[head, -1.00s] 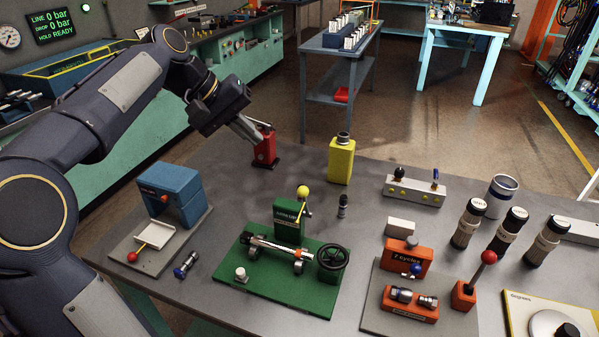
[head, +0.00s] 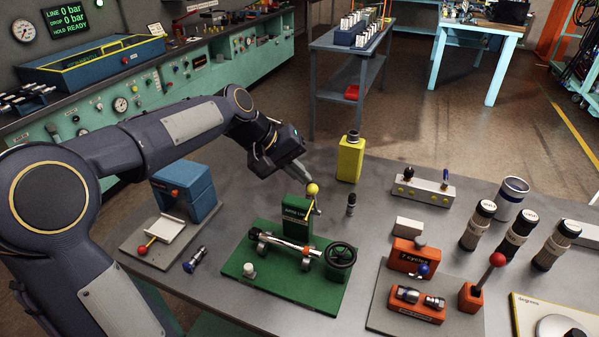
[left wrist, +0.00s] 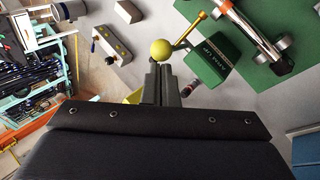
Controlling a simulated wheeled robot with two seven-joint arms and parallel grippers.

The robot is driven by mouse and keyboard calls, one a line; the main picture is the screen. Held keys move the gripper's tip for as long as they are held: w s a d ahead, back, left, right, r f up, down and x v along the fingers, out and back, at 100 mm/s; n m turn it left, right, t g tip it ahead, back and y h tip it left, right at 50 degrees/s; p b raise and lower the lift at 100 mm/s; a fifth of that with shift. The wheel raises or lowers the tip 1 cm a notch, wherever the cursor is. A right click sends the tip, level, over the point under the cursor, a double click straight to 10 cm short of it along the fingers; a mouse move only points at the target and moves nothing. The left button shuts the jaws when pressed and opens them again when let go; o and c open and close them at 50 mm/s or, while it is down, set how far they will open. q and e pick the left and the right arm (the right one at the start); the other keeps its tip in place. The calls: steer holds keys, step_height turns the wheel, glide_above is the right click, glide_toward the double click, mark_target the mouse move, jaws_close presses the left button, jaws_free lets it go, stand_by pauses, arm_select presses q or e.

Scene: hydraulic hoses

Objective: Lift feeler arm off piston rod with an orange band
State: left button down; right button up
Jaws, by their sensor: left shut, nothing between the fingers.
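The feeler arm is a brass arm (left wrist: 190,30) with a yellow ball knob (head: 313,189), at the green block (head: 297,216) on the green base plate (head: 240,268). The shiny piston rod (head: 285,243) lies across rollers in front of the block. In the left wrist view the rod (left wrist: 250,28) shows a reddish-orange mark near its upper end. My left gripper (head: 306,177) is shut and empty, its fingertips just above and left of the knob. In the left wrist view the knob (left wrist: 161,49) is just beyond the fingertips (left wrist: 163,68); contact is unclear. My right gripper is out of view.
A black handwheel (head: 341,255) stands at the rod's right end. A small dark cylinder (head: 351,204) and a yellow bottle (head: 349,158) stand behind. A blue press (head: 185,192) is to the left; an orange counter block (head: 408,256) is to the right.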

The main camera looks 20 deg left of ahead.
arm_select(q)
steer(key=b, duration=0.1)
steer(key=s+f+b, duration=0.1)
steer(key=shift+s+d+t+b, duration=0.25)
steer(key=shift+d+t+b, duration=0.05)
steer(key=shift+b, duration=0.1)
stand_by(0.3)
